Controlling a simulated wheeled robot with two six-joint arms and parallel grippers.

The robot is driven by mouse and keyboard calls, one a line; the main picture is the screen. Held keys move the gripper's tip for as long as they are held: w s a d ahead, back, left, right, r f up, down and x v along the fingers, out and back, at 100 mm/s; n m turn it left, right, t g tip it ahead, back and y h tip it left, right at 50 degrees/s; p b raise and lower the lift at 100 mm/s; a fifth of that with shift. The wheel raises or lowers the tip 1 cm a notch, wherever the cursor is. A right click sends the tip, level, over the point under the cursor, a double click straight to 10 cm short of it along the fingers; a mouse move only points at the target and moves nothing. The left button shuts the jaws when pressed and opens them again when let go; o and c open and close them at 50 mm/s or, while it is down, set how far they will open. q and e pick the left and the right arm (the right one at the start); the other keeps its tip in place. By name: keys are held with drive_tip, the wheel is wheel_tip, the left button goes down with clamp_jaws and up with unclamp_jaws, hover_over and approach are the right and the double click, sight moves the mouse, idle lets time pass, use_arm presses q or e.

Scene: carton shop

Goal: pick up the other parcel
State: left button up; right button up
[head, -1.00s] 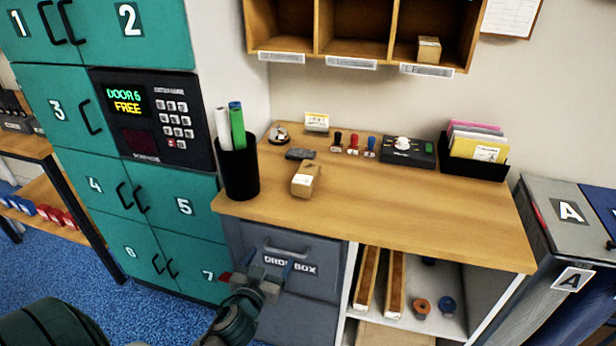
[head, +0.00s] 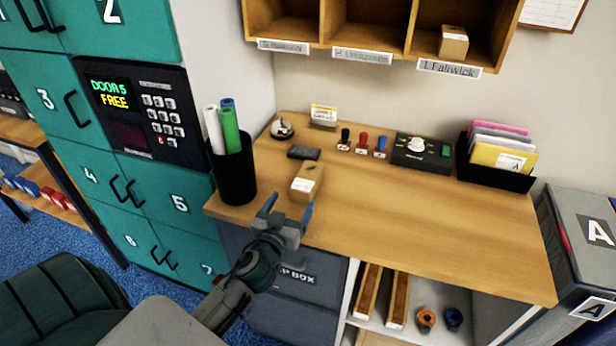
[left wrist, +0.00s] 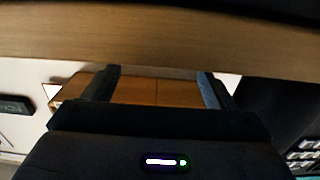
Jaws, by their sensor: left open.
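A small brown parcel (head: 307,183) with a pale label lies on the wooden counter, near its front left part. A second small carton (head: 453,42) sits in the right compartment of the wall shelf. My left gripper (head: 288,212) is open and empty at the counter's front edge, just short of the parcel on the counter and apart from it. In the left wrist view its two fingers (left wrist: 160,87) stand apart. A brown surface with a thin seam shows between them; I cannot tell whether it is the parcel. My right gripper is not in view.
A black cup (head: 232,172) with rolled tubes stands left of the parcel. A dark flat block (head: 303,152) lies behind it, and stamps (head: 362,143) stand in a row. A black tray (head: 495,165) holds envelopes. The counter's right front (head: 440,225) is clear.

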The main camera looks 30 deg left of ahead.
sight(299, 193)
use_arm(q)
drive_tip(key=shift+w, duration=0.4)
drive_tip(key=shift+w+a+p, duration=0.1)
drive_tip(key=shift+w+p, duration=0.25)
drive_tip(key=p+x, duration=0.2)
drive_tip(key=x, duration=0.2)
drive_tip(key=shift+w+r, duration=0.1)
drive_tip(key=shift+w, duration=0.25)
drive_tip(key=shift+s, duration=0.1)
drive_tip(key=shift+c, duration=1.1)
drive_tip(key=c, duration=0.7)
drive_tip(key=shift+c, duration=1.2)
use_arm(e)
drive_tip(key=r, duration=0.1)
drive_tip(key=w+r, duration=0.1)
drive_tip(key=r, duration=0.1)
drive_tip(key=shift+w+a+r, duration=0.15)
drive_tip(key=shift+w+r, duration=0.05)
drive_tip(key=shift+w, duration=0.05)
